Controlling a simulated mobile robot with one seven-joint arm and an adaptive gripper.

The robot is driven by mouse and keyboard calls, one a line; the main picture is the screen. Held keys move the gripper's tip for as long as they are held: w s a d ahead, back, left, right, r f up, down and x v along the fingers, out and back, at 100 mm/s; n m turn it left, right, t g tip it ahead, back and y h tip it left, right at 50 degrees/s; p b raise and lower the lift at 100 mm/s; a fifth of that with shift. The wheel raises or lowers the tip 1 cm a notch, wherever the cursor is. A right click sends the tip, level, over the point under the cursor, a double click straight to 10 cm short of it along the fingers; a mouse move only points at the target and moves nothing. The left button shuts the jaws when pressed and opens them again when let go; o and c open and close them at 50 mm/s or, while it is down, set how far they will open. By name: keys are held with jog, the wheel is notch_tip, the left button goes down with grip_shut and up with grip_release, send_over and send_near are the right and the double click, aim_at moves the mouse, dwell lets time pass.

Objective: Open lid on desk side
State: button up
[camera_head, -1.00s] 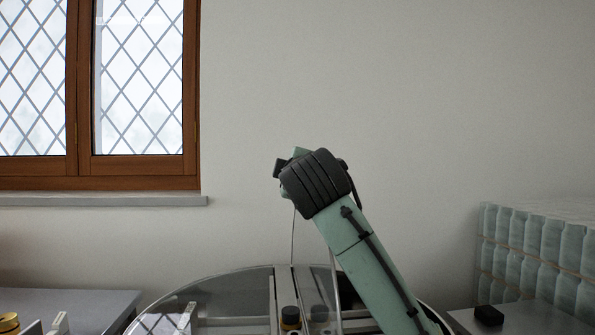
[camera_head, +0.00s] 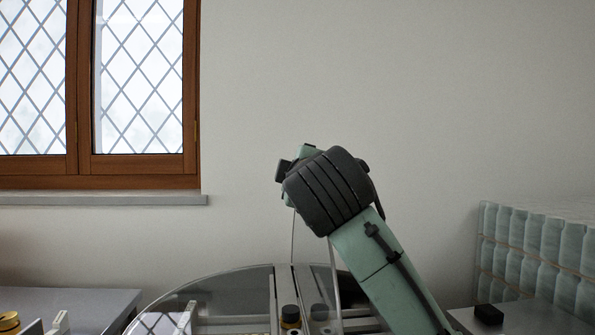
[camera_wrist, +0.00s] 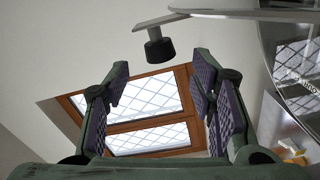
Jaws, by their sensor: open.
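A round tank top with a clear, glossy lid (camera_head: 235,283) stands low in the middle of the head view, partly hidden by my arm. In the wrist view, a rounded glossy rim (camera_wrist: 283,60) curves down the right side. A black knob (camera_wrist: 160,50) on a thin grey plate (camera_wrist: 160,22) shows at top centre. My gripper (camera_wrist: 160,72) is open, its purple-padded fingers apart and nothing between them. The knob appears just beyond the fingertips, apart from both. In the head view my gripper is mostly hidden behind my arm.
A grey desk (camera_head: 85,305) stands at lower left with small yellow and white items. At right, a grey surface carries a black block (camera_head: 488,315), with stacked pale bottles (camera_head: 535,250) behind. A wood-framed window (camera_head: 135,170) is in the back wall.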

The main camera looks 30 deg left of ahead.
jog(key=shift+v, duration=2.2)
